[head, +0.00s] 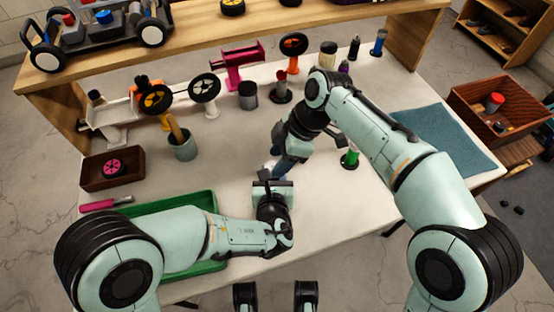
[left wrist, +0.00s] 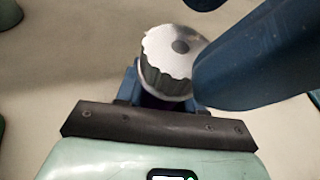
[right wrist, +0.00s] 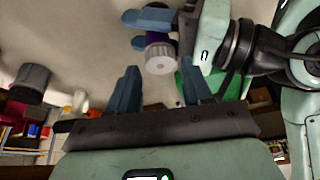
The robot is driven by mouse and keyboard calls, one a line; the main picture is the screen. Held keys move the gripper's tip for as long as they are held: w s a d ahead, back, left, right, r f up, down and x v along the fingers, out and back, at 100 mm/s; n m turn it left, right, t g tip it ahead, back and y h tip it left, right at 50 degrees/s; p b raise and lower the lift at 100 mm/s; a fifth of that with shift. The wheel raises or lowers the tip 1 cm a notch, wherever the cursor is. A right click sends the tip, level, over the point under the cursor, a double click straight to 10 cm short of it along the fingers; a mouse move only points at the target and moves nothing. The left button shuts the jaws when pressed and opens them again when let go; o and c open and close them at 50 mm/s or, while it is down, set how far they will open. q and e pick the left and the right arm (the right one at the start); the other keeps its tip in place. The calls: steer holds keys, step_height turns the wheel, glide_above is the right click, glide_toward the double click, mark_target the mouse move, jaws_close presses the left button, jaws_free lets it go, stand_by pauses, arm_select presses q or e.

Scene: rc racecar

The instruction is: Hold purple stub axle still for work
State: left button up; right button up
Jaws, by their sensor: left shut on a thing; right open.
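The purple stub axle (right wrist: 153,38) shows in the right wrist view, gripped between the blue fingers of my left gripper (right wrist: 150,30). A silver-white knurled cap (right wrist: 160,58) sits on its end. In the left wrist view the same cap (left wrist: 172,58) stands just beyond my left gripper's fingers and hides most of the purple part. My right gripper (right wrist: 160,88) is open and empty, with the cap a little beyond its fingertips. One of its blue fingers (left wrist: 255,65) crosses the left wrist view, close beside the cap. In the head view the arms largely hide the axle.
A green tray (head: 205,200) lies under my left arm. A grey cup (head: 182,147), a brown box (head: 100,180) and a pink tool (head: 105,203) are at the left. A green-handled item (head: 350,158) stands by my right arm. A blue mat (head: 440,140) lies at right.

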steer(key=shift+x, duration=0.95)
steer(key=c, duration=0.8)
steer(key=shift+s+m+t, duration=0.1)
steer(key=shift+m+t, duration=0.2)
steer(key=shift+m, duration=0.5)
steer(key=o, duration=0.8)
steer(key=shift+r, duration=0.1)
steer(key=v, duration=1.2)
